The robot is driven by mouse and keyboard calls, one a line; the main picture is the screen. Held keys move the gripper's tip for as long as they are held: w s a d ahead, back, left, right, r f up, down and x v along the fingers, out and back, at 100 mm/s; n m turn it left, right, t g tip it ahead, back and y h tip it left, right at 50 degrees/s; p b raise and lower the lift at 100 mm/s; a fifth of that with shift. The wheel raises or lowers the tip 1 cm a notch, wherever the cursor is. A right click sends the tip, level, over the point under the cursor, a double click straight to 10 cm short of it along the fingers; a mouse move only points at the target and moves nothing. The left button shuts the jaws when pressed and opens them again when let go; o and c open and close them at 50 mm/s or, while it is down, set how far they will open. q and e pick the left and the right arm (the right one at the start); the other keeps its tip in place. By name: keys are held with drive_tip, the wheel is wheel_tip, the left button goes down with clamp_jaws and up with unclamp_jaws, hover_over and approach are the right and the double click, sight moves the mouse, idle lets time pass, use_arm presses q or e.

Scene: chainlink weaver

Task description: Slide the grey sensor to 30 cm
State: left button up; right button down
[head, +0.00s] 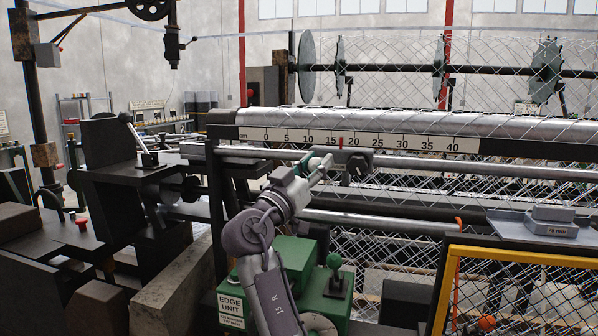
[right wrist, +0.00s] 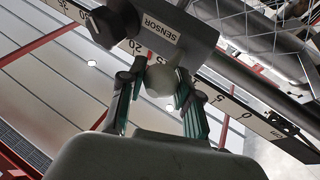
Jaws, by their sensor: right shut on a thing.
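The grey sensor (head: 352,156) is a block on a rail under the white cm scale (head: 390,142); a red pointer above it stands between 15 and 20, at about 17 to 18. In the right wrist view the block (right wrist: 203,38) carries the label SENSOR and has a pale round knob (right wrist: 162,79). My right gripper (head: 318,168) is at the left end of the sensor, with its fingers on both sides of the knob, shut on it. The right wrist view shows the fingers (right wrist: 161,88) closely flanking the knob. My left gripper is out of view.
The rail and scale run on to the right past 40. Wire mesh (head: 500,90) hangs behind and over the roller (head: 400,127). A yellow frame (head: 520,258) and a grey tray (head: 535,228) are at the right.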

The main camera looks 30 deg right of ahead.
drive_tip(key=s+d+b, duration=0.2)
drive_tip(key=s+d, duration=0.6)
drive_tip(key=s, duration=0.2)
drive_tip(key=shift+d+m+g, duration=0.25)
drive_tip(key=shift+m+g, duration=0.05)
drive_tip(key=shift+g, duration=0.1)
drive_tip(key=c, duration=1.2)
unclamp_jaws()
drive_tip(key=o, duration=0.4)
drive_tip(key=shift+w+a, duration=0.1)
drive_tip(key=shift+w, duration=0.05)
drive_tip(key=v, duration=1.2)
drive_tip(key=shift+f, duration=0.1)
